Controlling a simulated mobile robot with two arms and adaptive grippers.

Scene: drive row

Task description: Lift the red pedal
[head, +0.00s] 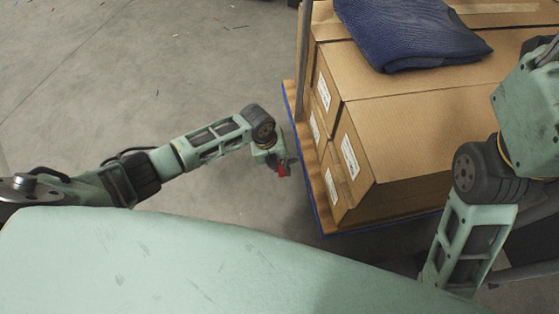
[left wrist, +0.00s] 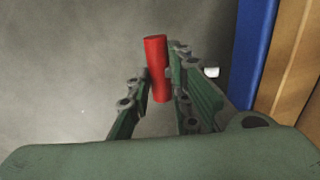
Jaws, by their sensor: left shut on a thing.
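The red pedal (left wrist: 156,60) is a short red cylinder in the left wrist view, between the two green fingers of my left gripper (left wrist: 160,80). The gripper is shut on it, and the top end sticks out past the fingertips. In the head view my left gripper (head: 274,158) reaches down beside the cart's left edge, and only a small bit of the red pedal (head: 282,169) shows; the rest is hidden. My right arm is at the right edge of the head view, and its gripper fingers are not visible.
A blue-edged cart (head: 318,214) stands just right of my left gripper, loaded with cardboard boxes (head: 405,130) and a folded dark blue cloth (head: 412,32). A small white piece (left wrist: 211,72) shows right of the fingers. Grey floor (head: 150,70) to the left is open, with small scraps.

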